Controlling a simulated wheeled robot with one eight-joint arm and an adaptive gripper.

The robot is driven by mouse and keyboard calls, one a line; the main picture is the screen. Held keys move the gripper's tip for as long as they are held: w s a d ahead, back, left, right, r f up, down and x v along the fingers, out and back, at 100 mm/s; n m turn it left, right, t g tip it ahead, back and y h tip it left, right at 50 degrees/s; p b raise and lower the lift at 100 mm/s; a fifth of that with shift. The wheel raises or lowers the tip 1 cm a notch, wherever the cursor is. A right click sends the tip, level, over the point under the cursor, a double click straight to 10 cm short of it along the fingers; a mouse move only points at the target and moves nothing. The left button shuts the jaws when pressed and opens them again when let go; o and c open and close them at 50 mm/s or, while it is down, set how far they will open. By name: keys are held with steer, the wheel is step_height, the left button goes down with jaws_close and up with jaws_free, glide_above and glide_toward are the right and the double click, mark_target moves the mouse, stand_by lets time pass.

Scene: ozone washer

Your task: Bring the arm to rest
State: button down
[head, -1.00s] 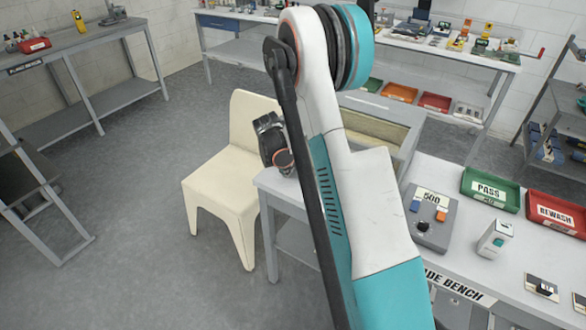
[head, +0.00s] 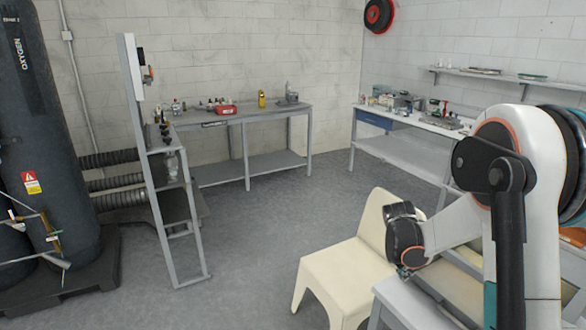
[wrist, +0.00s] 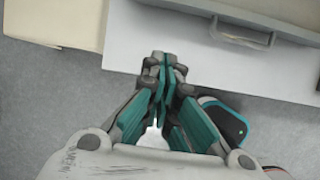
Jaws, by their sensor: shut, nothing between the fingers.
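My arm (head: 530,200) stands folded at the right of the head view, its dark wrist part (head: 405,240) in front of the cream chair. My gripper (wrist: 165,72) shows in the wrist view with its teal-and-grey fingers shut together and nothing between them. Its fingertips overlap the front of a pale grey-white bench (wrist: 210,75) in that view; I cannot tell the gap. The fingers are not clearly visible in the head view.
The cream chair (head: 345,270) stands close to the arm; its edge shows in the wrist view (wrist: 60,22). A grey ladder-like frame (head: 165,190) and dark oxygen cylinders (head: 45,140) are at left. Benches (head: 245,115) line the back. The middle floor (head: 250,240) is clear.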

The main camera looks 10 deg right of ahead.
steer(key=s+a+r+m+t+y, duration=0.1)
steer(key=s+a+r+m, duration=0.45)
steer(key=r, duration=0.25)
steer(key=s+a+r+m+t+y, duration=0.1)
steer(key=s+a+r+m+t, duration=0.1)
steer(key=s+a+r+m, duration=0.35)
steer(key=s+a+r+m+t+y, duration=0.1)
steer(key=s+a+r+m, duration=0.1)
steer(key=s+a+m, duration=0.3)
steer(key=s+a+r+m+t+y, duration=0.1)
steer(key=s+a+m, duration=0.3)
steer(key=s, duration=0.7)
steer(key=shift+s+a+r+m, duration=0.35)
steer(key=shift+r+m, duration=0.55)
steer(key=shift+m, duration=0.1)
steer(key=shift+d, duration=0.1)
